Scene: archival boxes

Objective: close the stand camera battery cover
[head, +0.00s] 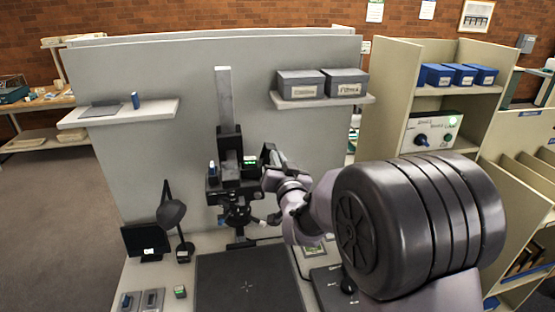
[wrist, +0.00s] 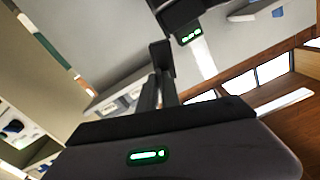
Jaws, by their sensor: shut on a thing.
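The stand camera (head: 228,168) is a dark body on a pale upright column (head: 223,95) behind the dark copy board. A small green-lit patch (head: 250,160) shows on its right side. My gripper (head: 266,163) reaches in from the right and is shut at that side of the camera, on a small part of it. The fingertips and the battery cover's outline are too small and dark to make out. In the wrist view a dark body with a green light (wrist: 190,36) shows at the top. I cannot tell from these views how far the cover stands open.
A black desk lamp (head: 171,212) and a small dark screen (head: 146,240) stand left of the copy board (head: 245,285). Grey boxes (head: 301,84) sit on the right wall shelf (head: 320,101). The grey partition (head: 150,75) is close behind the camera.

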